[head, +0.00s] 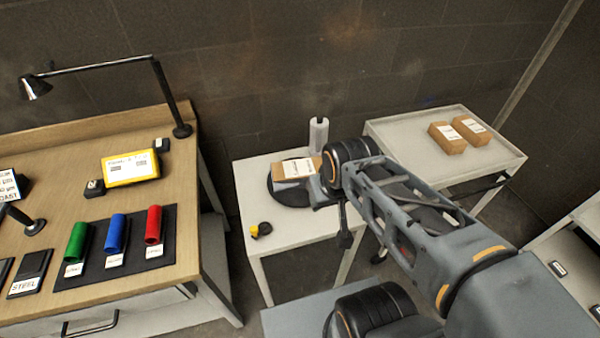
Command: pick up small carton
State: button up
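A small brown carton (292,171) with a white label shows above a black round plate (288,194) on the small white table (254,192) in the middle. My gripper (322,187) is at the carton's right end, with my arm reaching in from the lower right. The gripper overlaps the carton's edge in this view. The fingertips are mostly hidden, so I cannot tell whether they are closed on it. I also cannot tell whether the carton rests on the plate or is held just above it.
A yellow and black tape measure (262,230) lies at the table's front left. Two cartons (447,139) (472,131) lie on the right-hand white table (411,147). A wooden workbench (62,137) with a lamp stands left.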

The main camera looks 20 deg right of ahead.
aim_at(294, 174)
jog(key=z, duration=0.5)
jog(key=k, duration=1)
jog(key=u, duration=1.1)
jog(key=i, duration=0.95)
jog(key=u, duration=0.65)
